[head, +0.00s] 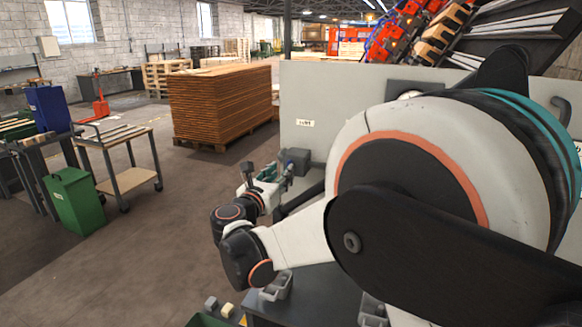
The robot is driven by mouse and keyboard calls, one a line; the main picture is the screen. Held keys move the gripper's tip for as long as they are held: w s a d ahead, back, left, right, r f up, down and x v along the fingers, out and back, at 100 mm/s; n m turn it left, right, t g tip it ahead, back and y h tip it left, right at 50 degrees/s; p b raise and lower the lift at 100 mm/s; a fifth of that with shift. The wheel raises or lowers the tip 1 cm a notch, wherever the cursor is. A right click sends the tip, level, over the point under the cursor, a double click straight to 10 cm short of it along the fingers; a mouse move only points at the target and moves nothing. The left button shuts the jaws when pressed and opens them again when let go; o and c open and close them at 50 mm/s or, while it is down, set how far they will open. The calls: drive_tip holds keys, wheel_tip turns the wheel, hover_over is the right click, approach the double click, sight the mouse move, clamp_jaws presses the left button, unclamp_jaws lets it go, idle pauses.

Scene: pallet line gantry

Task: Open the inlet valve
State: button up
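No inlet valve can be made out with certainty. A pale grey panel (305,85) stands behind my arm, with a small white label (305,122) too small to read. A dark grey box-like fitting (298,161) sits in front of the panel, below the label. My gripper (275,168) is small in this view, at the far end of my arm, close to this fitting; whether they touch cannot be told. Its finger opening cannot be made out. My large white and black arm links hide much of the panel's right side.
A dark bench (320,295) with grey holders stands below my arm. A tall stack of brown boards (220,100) stands behind on the floor. A wooden-topped trolley (125,160) and a green bin (75,200) are at left. The floor between is open.

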drive_tip(key=b+x, duration=0.1)
drive_tip(key=x, duration=0.6)
drive_tip(key=shift+c, duration=0.2)
clamp_jaws()
